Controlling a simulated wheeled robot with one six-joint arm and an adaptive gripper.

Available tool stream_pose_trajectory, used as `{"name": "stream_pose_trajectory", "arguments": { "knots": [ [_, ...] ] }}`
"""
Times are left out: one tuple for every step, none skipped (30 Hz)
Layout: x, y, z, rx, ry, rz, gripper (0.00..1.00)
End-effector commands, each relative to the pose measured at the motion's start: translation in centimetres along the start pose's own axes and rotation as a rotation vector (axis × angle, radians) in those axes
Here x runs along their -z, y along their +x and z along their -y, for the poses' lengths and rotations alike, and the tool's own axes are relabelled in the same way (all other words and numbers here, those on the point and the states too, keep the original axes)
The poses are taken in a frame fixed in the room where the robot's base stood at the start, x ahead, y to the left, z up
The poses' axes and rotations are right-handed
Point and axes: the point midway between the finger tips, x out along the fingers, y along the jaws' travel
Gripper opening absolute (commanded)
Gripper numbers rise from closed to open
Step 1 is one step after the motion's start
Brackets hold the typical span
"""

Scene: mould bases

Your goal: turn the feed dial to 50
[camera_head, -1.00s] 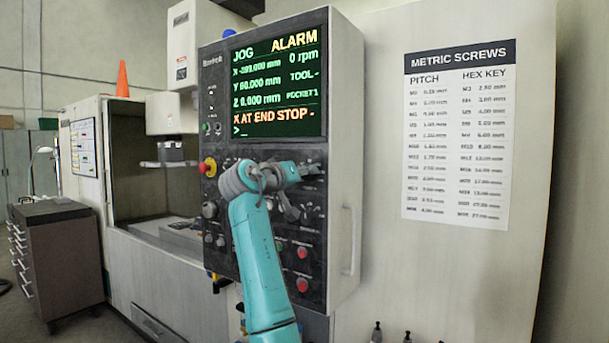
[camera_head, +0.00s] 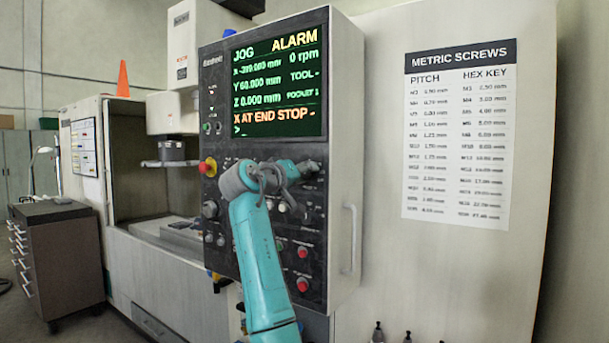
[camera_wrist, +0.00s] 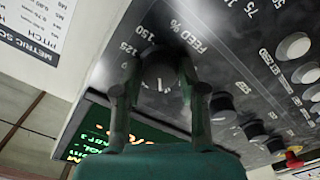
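The feed dial (camera_wrist: 159,72) is a round dark knob beside the printed "FEED %" in the wrist view. The figures 150 and 125 show next to it, and other figures around it are hidden. A small white mark shows on the knob's side toward my gripper, but I cannot read which figure it points to. My gripper (camera_wrist: 157,80) has one finger on each side of the knob, seemingly with narrow gaps. In the head view my gripper (camera_head: 304,171) is at the panel's right side and covers much of the dial area.
The control panel (camera_head: 222,258) carries a lit screen (camera_head: 278,82) reading "JOG ALARM" and "X AT END STOP". A red emergency button (camera_head: 208,167) is at its left edge. Other dark knobs (camera_wrist: 222,108) and white buttons (camera_wrist: 294,46) lie near the dial.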

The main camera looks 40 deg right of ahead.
Motion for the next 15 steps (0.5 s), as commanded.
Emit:
{"name": "stream_pose_trajectory", "arguments": {
  "knots": [
    [0.0, 0.0, 0.0, 0.0, 0.0, 0.001, 0.59],
    [0.0, 0.0, 0.0, 0.0, 0.0, 0.001, 0.6],
    [0.0, 0.0, 0.0, 0.0, 0.0, 0.001, 0.6],
    [0.0, 0.0, 0.0, 0.0, 0.0, 0.001, 0.6],
    [0.0, 0.0, 0.0, 0.0, 0.0, 0.001, 0.6],
    [0.0, 0.0, 0.0, 0.0, 0.0, 0.001, 0.6],
    [0.0, 0.0, 0.0, 0.0, 0.0, 0.001, 0.6],
    [0.0, 0.0, 0.0, 0.0, 0.0, 0.001, 0.6],
    [0.0, 0.0, 0.0, 0.0, 0.0, 0.001, 0.6],
    [0.0, -0.1, 0.0, 0.0, 0.0, 0.001, 0.6],
    [0.0, -0.1, 0.0, 0.0, 0.0, 0.001, 0.6],
    [0.0, -0.3, 0.0, 0.0, 0.001, 0.001, 0.6],
    [0.0, -0.5, 0.0, 0.0, 0.001, 0.001, 0.6],
    [0.0, -0.8, 0.0, 0.0, 0.001, 0.001, 0.6],
    [0.0, -1.2, 0.0, 0.0, 0.002, 0.001, 0.6]
  ]
}}
